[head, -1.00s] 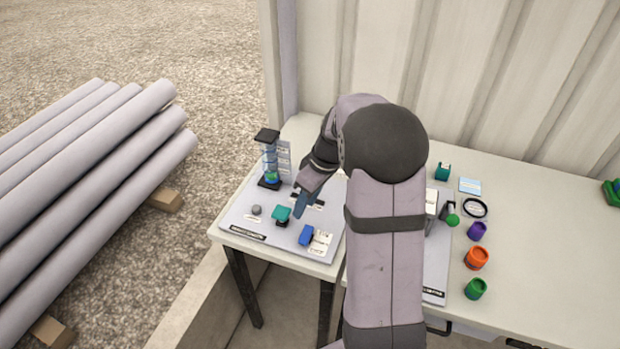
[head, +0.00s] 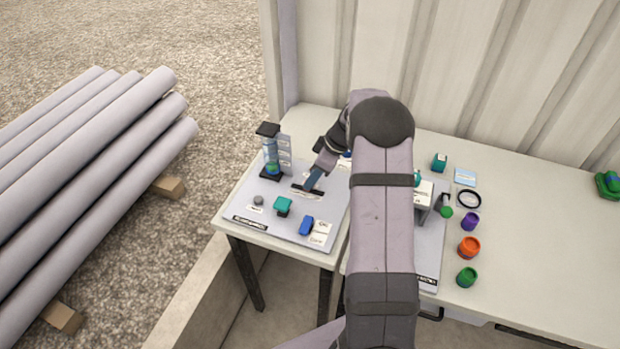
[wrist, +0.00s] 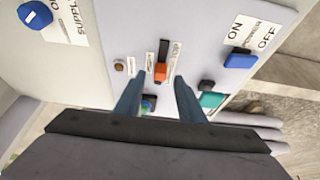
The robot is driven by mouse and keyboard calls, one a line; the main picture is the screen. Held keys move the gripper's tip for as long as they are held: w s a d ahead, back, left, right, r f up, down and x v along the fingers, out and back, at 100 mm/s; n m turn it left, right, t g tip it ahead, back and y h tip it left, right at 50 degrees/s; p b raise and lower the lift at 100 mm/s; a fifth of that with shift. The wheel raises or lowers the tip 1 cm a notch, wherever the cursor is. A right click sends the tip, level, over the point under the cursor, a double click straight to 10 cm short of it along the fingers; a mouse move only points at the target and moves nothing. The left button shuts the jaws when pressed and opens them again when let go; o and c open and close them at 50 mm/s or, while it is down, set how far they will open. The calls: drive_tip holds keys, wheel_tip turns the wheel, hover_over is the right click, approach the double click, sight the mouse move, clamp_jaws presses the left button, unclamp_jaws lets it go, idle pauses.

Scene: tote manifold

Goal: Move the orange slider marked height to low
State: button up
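The orange slider (wrist: 162,71) sits in a dark slot in the wrist view, with white label strips on both sides of it. My gripper (wrist: 158,92) is open, with one blue fingertip on each side of the slider's line. The slider shows between and just beyond the tips, and I see no contact. In the head view my gripper (head: 313,182) is low over the panel (head: 268,218), by the black slot. The orange slider cannot be made out there.
A blue switch (wrist: 240,58) with ON and OFF labels and a blue dial (wrist: 34,15) flank the slider. A teal block (head: 283,205) and a clear column (head: 270,155) stand on the panel. A white box (head: 426,196) and several coloured cups stand to the right.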

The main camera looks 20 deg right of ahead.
sight(292, 185)
drive_tip(key=shift+p+x, duration=0.3)
drive_tip(key=shift+x, duration=1.2)
clamp_jaws()
drive_tip(key=shift+w+a+b, duration=0.9)
drive_tip(key=shift+w+a, duration=0.5)
drive_tip(key=shift+r, duration=0.1)
unclamp_jaws()
drive_tip(key=shift+b+v, duration=1)
drive_tip(key=shift+v, duration=2.65)
